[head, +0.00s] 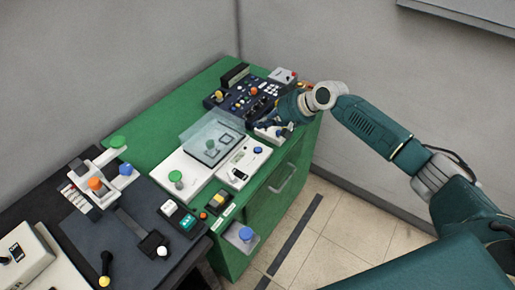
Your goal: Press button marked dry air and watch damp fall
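My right arm comes in from the right, and its gripper (277,124) is at the right edge of the green cabinet (146,124), over or against a small white box (262,134). The arm's end partly hides that box, and the fingers are too small to tell open from shut. My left gripper is out of view. No label reading dry air is legible. A white panel (243,165) with a small display, a dark button and a blue button sits just nearer than the gripper. I cannot tell which control is the dry air button, and no damp reading is legible.
A clear-lidded white device (208,140) with a green knob stands left of the panel. A black control console (245,95) with many knobs is behind the gripper. A dark bench (135,222) with levers and buttons is at lower left. Tiled floor (325,235) lies right of the cabinet.

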